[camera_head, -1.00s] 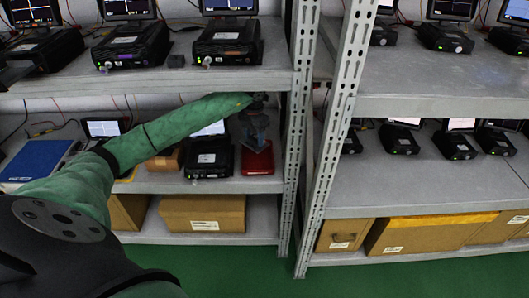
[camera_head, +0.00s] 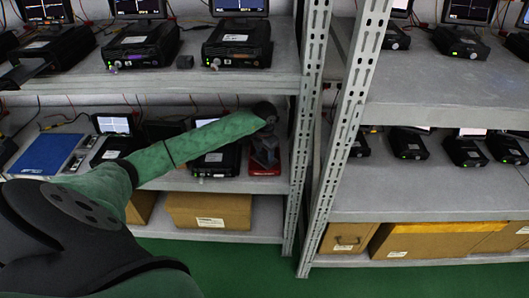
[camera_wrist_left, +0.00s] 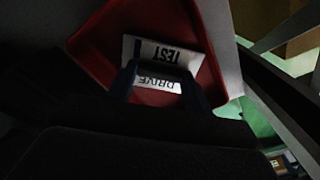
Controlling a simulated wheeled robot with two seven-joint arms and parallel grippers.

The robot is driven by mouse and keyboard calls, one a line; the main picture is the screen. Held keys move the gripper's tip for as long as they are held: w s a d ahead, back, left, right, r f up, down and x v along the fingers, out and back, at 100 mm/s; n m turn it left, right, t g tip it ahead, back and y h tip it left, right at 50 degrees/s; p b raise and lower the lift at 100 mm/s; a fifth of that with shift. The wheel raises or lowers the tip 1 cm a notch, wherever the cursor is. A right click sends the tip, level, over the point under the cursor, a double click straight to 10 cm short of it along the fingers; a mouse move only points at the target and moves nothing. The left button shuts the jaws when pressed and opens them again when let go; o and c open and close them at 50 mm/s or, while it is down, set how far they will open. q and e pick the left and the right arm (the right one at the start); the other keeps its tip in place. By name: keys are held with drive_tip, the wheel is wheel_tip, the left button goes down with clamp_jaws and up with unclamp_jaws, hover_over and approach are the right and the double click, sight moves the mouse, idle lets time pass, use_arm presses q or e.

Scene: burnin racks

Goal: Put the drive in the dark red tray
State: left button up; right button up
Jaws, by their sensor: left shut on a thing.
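The dark red tray (camera_head: 262,170) sits on the middle shelf, close to the upright at its right end. In the left wrist view the tray (camera_wrist_left: 95,45) shows as a red surface with raised edges. My left gripper (camera_head: 265,156) is over the tray and hides much of it. In the left wrist view my left gripper (camera_wrist_left: 160,78) is shut on the drive (camera_wrist_left: 160,52), which has a white label reading TEST and DRIVE. The drive overlaps the tray in that view; I cannot tell whether it touches the tray floor. My right gripper is not in view.
A black test unit (camera_head: 216,160) stands left of the tray, partly behind my left arm. The slotted upright (camera_head: 302,140) is close on the right. The upper shelf (camera_head: 200,78) is overhead. A blue flat item (camera_head: 45,154) lies at the far left, and a cardboard box (camera_head: 209,210) is below.

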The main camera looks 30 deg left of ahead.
sight(264, 155)
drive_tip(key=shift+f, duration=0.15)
use_arm(q)
drive_tip(key=o, duration=1)
drive_tip(key=shift+f, duration=0.1)
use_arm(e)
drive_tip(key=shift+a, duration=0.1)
use_arm(q)
drive_tip(key=shift+r, duration=0.3)
wheel_tip(264, 155, up, 12)
drive_tip(key=b, duration=0.2)
drive_tip(key=shift+f, duration=0.15)
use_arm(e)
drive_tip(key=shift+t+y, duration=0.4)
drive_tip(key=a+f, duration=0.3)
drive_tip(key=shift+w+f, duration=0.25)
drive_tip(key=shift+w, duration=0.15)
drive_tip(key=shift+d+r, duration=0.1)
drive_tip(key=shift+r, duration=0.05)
